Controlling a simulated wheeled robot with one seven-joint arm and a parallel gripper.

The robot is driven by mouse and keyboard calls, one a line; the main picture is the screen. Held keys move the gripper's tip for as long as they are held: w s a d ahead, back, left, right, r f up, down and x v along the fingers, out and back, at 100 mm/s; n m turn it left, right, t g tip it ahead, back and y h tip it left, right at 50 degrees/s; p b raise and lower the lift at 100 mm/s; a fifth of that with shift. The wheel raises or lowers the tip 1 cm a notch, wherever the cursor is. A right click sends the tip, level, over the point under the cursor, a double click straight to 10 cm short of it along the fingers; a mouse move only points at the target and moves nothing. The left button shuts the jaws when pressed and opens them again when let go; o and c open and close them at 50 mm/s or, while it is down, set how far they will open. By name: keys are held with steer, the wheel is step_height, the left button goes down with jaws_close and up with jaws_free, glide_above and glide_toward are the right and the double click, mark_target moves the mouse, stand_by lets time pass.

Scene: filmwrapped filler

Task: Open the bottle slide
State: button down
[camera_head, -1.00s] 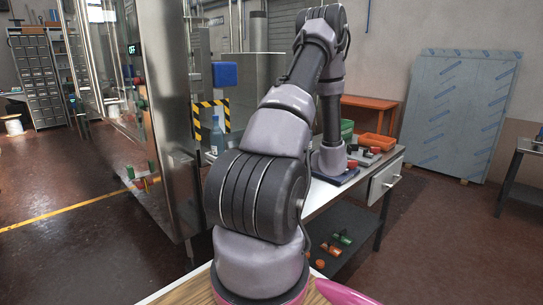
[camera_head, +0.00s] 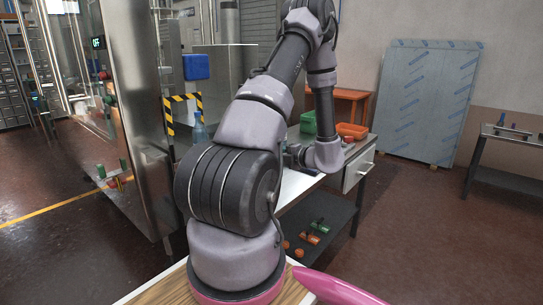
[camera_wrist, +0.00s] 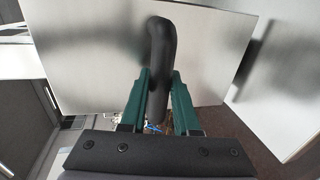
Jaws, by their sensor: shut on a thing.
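In the wrist view my gripper (camera_wrist: 160,78) has two green fingers, shut on a black rounded handle (camera_wrist: 160,40). The handle stands out from a pale, smooth, flat panel (camera_wrist: 100,60). The handle's lower part runs between the fingers. I cannot tell from this view whether the panel is the bottle slide. In the head view my arm reaches over the white table, and its end is bent down low near the tabletop. My fingers and the handle cannot be made out there. A clear bottle (camera_head: 199,130) with a blue top stands left of my arm, partly hidden.
A tall steel machine (camera_head: 140,130) stands at the left, near a black-and-yellow striped frame (camera_head: 169,118). Green and orange bins (camera_head: 352,130) sit behind my arm.

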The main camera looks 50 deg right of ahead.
steer(key=c, duration=0.7)
jaws_free()
steer(key=shift+o, duration=0.2)
steer(key=v, duration=1)
steer(key=shift+s, duration=0.4)
steer(key=shift+r, duration=0.1)
